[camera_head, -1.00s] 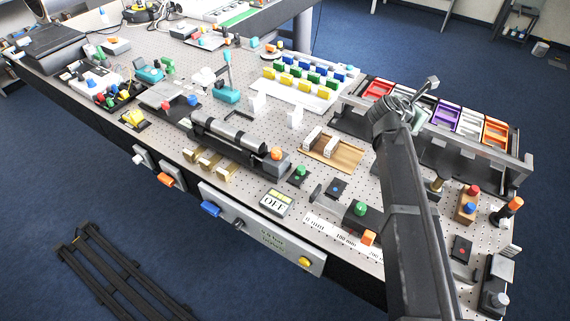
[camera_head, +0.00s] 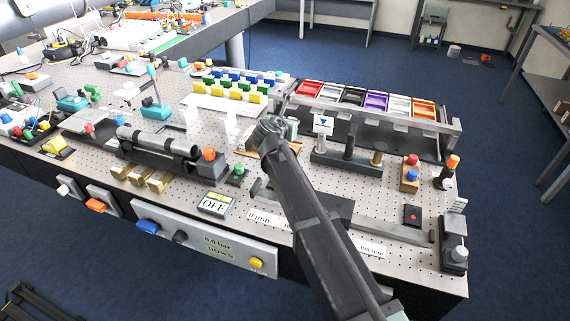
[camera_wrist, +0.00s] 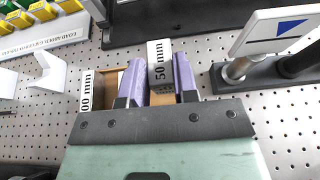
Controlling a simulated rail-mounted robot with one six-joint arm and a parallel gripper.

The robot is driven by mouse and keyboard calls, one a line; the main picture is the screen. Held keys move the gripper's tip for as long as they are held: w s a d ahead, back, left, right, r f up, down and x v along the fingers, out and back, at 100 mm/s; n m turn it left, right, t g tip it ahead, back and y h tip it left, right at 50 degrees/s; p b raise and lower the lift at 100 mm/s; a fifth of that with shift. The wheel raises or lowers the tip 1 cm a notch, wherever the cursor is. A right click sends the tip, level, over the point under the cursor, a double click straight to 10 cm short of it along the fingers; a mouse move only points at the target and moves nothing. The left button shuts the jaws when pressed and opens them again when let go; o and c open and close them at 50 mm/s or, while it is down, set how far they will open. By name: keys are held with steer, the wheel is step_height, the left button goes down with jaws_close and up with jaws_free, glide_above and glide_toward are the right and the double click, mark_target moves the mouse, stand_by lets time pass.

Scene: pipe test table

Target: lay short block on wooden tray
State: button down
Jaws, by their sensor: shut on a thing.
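My gripper (camera_wrist: 157,82) is shut on the short block (camera_wrist: 159,58), a pale block marked "50 mm", held between its two purple fingers. It is over the wooden tray (camera_wrist: 113,80), whose brown surface shows left of the fingers. A longer block (camera_wrist: 89,95), with a label ending in "00 mm", is at the tray's left side. In the head view, my arm hides most of the tray (camera_head: 243,153) and the gripper. I cannot tell whether the short block touches the tray.
A white sign with a blue triangle (camera_wrist: 278,30) and dark posts stand close to the right. White angled stands (camera_wrist: 47,72) are at the left. A rack of coloured bins (camera_head: 375,100) lies behind. Some bare perforated table (camera_wrist: 285,125) shows at right.

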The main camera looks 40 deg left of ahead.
step_height(320, 180, down, 9)
steer(key=b, duration=0.6)
steer(key=shift+r, duration=0.35)
steer(key=shift+f, duration=0.25)
steer(key=c, duration=0.9)
jaws_free()
steer(key=shift+r, duration=0.1)
steer(key=shift+r+p, duration=0.35)
steer(key=p+v, duration=0.4)
steer(key=v, duration=0.7)
steer(key=shift+s+d, duration=0.1)
steer(key=shift+s, duration=0.4)
